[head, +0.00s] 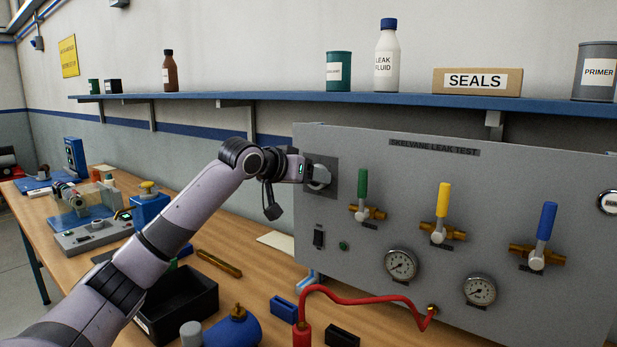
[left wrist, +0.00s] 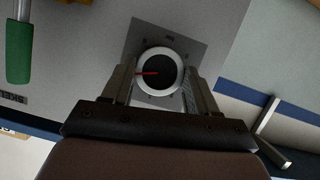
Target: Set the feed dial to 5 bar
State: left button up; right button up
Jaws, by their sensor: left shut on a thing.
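The feed dial (head: 319,177) is a round knob on a darker square plate at the upper left of the grey test panel (head: 400,150). In the left wrist view the dial (left wrist: 163,73) shows a pale ring, a dark centre and a red pointer line (left wrist: 147,73) running toward the left of the picture. The plate's scale marks are too small to read. My left gripper (head: 306,172) is at the dial, and its fingers (left wrist: 160,88) lie on both sides of the knob, shut on it. My right gripper is in neither view.
Green (head: 362,188), yellow (head: 442,203) and blue (head: 545,222) valve handles stick out right of the dial. Two gauges (head: 401,264) sit below. A red hose (head: 370,300) crosses the bench. A black bin (head: 185,300) stands below my left arm. A shelf (head: 300,96) runs above the panel.

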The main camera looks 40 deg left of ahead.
pick_arm(q)
jog(key=shift+d+f+m+y, duration=0.15)
jog(key=shift+m+y, duration=0.65)
jog(key=shift+m, duration=0.4)
jog(key=o, duration=1.1)
jog(key=shift+c, duration=0.2)
jog(key=shift+s, duration=0.1)
jog(key=b+v, duration=0.2)
jog(key=v, duration=0.5)
jog(key=shift+d, duration=0.1)
